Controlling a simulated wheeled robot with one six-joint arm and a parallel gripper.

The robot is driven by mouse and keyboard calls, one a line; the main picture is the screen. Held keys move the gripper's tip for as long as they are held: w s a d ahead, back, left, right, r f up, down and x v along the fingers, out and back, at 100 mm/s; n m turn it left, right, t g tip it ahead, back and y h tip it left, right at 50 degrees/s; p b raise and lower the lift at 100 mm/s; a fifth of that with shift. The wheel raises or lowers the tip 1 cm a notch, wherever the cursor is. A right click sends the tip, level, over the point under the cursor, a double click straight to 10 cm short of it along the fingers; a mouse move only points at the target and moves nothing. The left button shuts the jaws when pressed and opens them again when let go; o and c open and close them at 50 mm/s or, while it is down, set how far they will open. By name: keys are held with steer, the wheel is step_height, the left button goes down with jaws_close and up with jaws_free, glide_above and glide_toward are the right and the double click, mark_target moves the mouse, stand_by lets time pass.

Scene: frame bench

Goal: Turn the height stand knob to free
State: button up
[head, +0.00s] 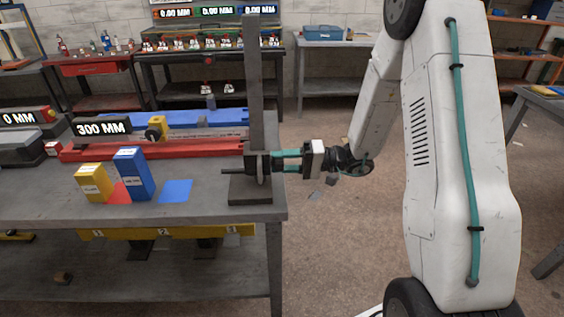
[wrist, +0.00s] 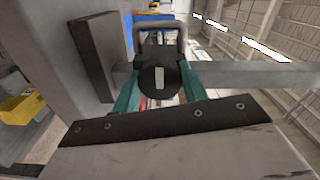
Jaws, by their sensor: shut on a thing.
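The height stand is a tall dark grey post (head: 255,90) on a square base (head: 250,191) at the bench's right front corner. Its knob is a black disc (wrist: 154,82) with a white mark, seen in the wrist view. The mark runs nearly up and down there, across the line of the post (wrist: 255,73). My gripper (head: 277,161) reaches in from the right, level, low on the post. Its teal fingers are shut on the knob, one on each side. In the head view the knob is mostly hidden by the fingers. No free or locked lettering is readable.
A blue block (head: 134,175) and a yellow block (head: 93,183) stand on the bench (head: 215,209), left of the stand. A blue square (head: 175,191) lies between. Behind are a red rail (head: 190,151) and a 300 MM display (head: 101,128). Open floor lies right of the bench.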

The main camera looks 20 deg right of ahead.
steer(key=o, duration=1)
steer(key=v, duration=0.8)
